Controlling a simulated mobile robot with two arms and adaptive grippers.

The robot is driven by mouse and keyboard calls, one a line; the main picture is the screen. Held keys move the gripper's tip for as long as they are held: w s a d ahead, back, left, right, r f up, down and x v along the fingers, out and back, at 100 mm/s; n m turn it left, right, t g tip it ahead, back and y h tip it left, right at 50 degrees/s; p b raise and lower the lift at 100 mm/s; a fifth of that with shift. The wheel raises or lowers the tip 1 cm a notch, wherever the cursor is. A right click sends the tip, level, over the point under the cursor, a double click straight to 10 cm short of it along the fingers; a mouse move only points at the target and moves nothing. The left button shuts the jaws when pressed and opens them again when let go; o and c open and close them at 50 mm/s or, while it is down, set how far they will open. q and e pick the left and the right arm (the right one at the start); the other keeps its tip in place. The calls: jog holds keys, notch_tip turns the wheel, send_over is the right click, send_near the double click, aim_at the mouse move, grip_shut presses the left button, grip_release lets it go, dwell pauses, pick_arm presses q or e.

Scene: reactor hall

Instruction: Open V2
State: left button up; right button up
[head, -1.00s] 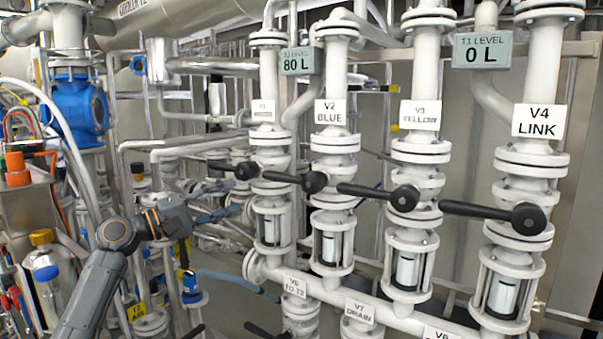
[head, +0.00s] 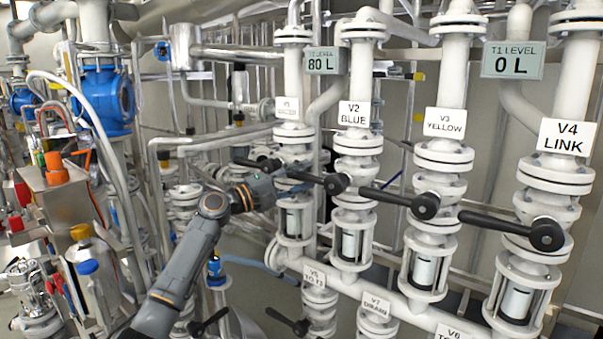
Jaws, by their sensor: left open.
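The valve V2 carries a white "V2 BLUE" label (head: 354,114) on a white vertical pipe. Its black lever (head: 310,179) points left from a round hub (head: 336,184), roughly level across the pipe. My left gripper (head: 288,186) is beside the free end of this lever, in front of the V1 pipe. Its fingers are open, small and partly lost against the pipework. I cannot tell whether they touch the lever or are around it. My right gripper is not in view.
The V1 lever (head: 255,163) lies just left of and above my gripper. The V3 lever (head: 395,197) and V4 lever (head: 500,224) also point left. A display (head: 326,61) reads 80 L; the T1 level display (head: 513,60) reads 0 L. Lower valves stand below.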

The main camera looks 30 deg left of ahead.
pick_arm(q)
grip_shut()
jog(key=shift+f, duration=0.15)
jog(key=d+f+n+t+y+b, duration=0.1)
jog(key=f+n+t+y, duration=0.1)
jog(key=n, duration=0.4)
jog(key=d+f+n+t+y+b, duration=0.1)
jog(key=d+f+n+t+y, duration=0.1)
jog(key=f+n, duration=0.3)
jog(key=shift+d+f+n, duration=0.15)
jog(key=shift+d+n, duration=0.1)
jog(key=shift+n, duration=0.75)
jog(key=shift+s+t, duration=0.15)
jog(key=shift+t, duration=0.15)
